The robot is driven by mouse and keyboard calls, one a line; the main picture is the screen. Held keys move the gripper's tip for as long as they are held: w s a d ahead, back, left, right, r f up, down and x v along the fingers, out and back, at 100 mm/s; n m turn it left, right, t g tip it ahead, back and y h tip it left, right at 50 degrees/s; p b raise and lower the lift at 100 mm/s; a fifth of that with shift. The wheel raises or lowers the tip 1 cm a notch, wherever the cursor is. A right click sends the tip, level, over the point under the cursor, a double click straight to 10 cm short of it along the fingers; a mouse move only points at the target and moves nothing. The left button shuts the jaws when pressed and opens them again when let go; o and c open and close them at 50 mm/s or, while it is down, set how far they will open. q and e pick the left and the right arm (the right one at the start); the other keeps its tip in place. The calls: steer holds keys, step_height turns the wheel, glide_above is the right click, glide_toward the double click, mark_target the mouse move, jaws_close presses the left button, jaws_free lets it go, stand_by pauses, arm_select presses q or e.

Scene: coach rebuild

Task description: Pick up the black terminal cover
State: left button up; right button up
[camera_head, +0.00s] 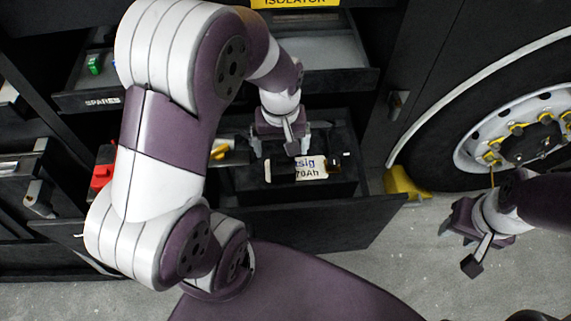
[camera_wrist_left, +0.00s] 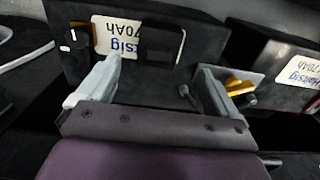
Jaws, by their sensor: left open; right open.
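A black terminal cover (camera_wrist_left: 162,43) shows in the left wrist view as a small dark block across the white label of a black battery (camera_wrist_left: 205,62). In the head view the cover (camera_head: 283,171) is a dark patch over the label's left part, hard to tell from the battery (camera_head: 320,185) in the open drawer. My left gripper (camera_head: 281,143) is open above the battery; in the left wrist view its fingers (camera_wrist_left: 158,78) are apart, with the cover beyond the tips and nothing held. My right gripper (camera_head: 466,225) is open and empty, away at the right above the floor.
A second labelled battery (camera_wrist_left: 288,75) stands beside the first, with a yellow part (camera_wrist_left: 238,87) near one finger. The drawer's front wall (camera_head: 350,225) and the upper open drawer (camera_head: 335,50) bound the space. A yellow chock (camera_head: 405,184) sits by the wheel (camera_head: 525,130).

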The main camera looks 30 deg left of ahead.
mark_target(282, 165)
arm_select(q)
step_height(282, 165, down, 9)
steer(key=shift+d+r+b, duration=0.15)
steer(key=shift+b, duration=0.4)
steer(key=c, duration=1)
steer(key=shift+c, duration=0.2)
steer(key=shift+r, duration=0.1)
